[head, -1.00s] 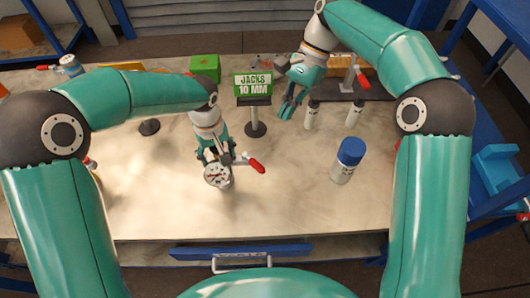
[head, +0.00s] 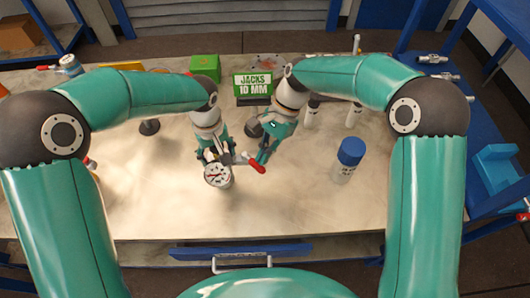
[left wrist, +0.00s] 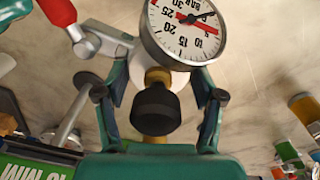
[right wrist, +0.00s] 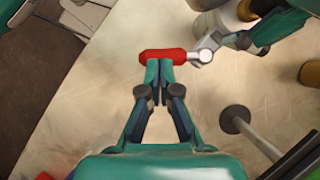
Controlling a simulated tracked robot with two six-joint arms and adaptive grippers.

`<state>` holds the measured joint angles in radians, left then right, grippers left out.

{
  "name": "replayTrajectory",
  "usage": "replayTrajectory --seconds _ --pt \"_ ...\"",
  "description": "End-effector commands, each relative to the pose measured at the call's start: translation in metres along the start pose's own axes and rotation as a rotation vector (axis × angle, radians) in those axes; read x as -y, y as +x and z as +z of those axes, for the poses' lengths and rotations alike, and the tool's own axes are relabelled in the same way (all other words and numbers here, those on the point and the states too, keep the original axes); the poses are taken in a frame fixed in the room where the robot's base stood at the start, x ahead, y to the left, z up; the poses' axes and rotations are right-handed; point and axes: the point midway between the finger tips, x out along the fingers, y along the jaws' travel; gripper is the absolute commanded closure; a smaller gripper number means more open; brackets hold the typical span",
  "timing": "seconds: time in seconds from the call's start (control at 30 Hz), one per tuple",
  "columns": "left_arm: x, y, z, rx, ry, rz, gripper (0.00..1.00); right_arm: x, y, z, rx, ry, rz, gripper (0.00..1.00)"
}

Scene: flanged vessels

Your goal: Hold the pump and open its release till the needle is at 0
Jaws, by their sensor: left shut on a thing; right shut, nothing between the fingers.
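The pump's round white gauge (head: 218,174) faces up at mid-table. In the left wrist view the dial (left wrist: 183,28) shows upside down, with a dark needle and a red mark; I cannot tell the exact reading. My left gripper (head: 212,156) is shut on the pump body, its fingers either side of the neck above a black knob (left wrist: 155,108). A metal lever with a red grip (head: 257,167) sticks out to the right of the pump. My right gripper (head: 261,160) is shut and empty, its tips at the red grip (right wrist: 167,55); whether they touch is unclear.
A blue-capped bottle (head: 349,160) stands to the right, with a green box (head: 205,68) at the back. The table front is clear.

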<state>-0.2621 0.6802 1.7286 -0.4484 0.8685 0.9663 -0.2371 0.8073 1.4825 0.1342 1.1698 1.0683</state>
Motion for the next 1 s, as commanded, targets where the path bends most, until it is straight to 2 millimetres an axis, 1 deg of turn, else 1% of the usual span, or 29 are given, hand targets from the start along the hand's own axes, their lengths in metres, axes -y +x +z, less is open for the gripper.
replayTrajectory --seconds 0.03,0.37,1.0 --pt "0.0038 0.0094 0.005 0.018 0.004 -0.017 0.89 0.0 0.0017 -0.0006 0.0 0.0 0.0 1.0" --pt "0.0038 0.0094 0.0049 0.018 0.004 -0.017 0.89 -0.0002 0.0014 -0.0003 0.0 0.012 -0.007 1.0" --pt "0.0038 0.0094 0.0049 0.018 0.004 -0.017 0.89 -0.0021 0.0037 0.004 0.001 0.173 -0.095 1.0"
